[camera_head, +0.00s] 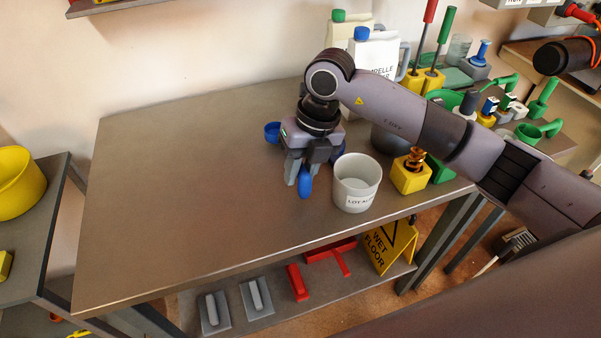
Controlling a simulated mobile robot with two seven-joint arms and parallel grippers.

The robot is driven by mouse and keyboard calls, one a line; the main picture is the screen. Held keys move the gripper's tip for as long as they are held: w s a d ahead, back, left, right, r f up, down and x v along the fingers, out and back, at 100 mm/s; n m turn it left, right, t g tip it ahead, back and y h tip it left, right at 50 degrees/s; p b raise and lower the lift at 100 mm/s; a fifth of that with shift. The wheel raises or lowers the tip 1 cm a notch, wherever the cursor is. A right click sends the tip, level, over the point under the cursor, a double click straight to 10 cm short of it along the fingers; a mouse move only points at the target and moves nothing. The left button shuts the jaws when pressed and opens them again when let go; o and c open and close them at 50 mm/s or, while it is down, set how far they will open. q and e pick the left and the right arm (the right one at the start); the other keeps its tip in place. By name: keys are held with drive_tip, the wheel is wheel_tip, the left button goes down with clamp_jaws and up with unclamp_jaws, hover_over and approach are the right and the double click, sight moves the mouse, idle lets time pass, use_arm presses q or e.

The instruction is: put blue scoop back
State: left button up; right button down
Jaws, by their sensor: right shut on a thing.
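My right gripper (302,178) points down over the metal table, left of a white cup with a printed label (357,184). It is shut on the blue scoop, whose blue end (305,183) shows between the fingertips. A small blue bowl-like part (272,132) shows left of the gripper and another blue piece (338,150) shows right of it. The gripper hides how these parts join. Whether the scoop touches the table I cannot tell. My left gripper is not in view.
A yellow block (410,175) and green tools crowd the right side. The table's left half (180,190) is clear. A lower shelf holds grey trowels and red items.

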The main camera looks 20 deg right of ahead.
drive_tip(key=shift+x, duration=0.8)
drive_tip(key=shift+d+f, duration=0.1)
drive_tip(key=shift+d, duration=0.1)
drive_tip(key=c, duration=0.9)
unclamp_jaws()
drive_tip(key=v, duration=1.2)
